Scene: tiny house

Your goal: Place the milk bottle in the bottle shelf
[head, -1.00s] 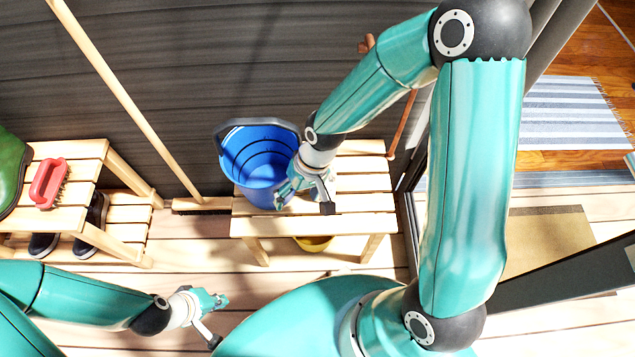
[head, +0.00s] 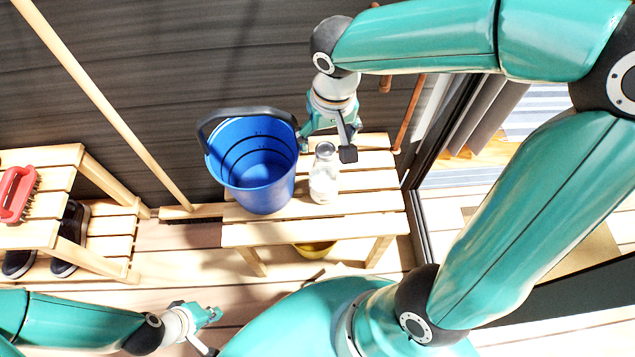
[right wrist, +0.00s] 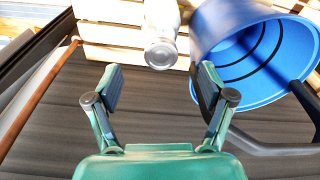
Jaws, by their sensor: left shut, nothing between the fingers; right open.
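The clear milk bottle (head: 323,175) stands upright on a slatted wooden bench (head: 270,233), just right of the blue bucket. My right gripper (head: 328,143) is open and empty, above and behind the bottle. In the right wrist view the bottle (right wrist: 161,38) shows past the open fingers (right wrist: 158,85), with its round top towards the camera and apart from them. My left gripper (head: 212,331) is shut and empty, low at the bottom left over the floor. I cannot make out a bottle shelf for certain.
The blue bucket (head: 255,165) with a dark handle stands close beside the bottle; it also shows in the right wrist view (right wrist: 265,50). A yellow bowl (head: 315,248) is under the bench. A red brush (head: 17,194) and dark shoes (head: 70,240) are on the left rack (head: 45,160).

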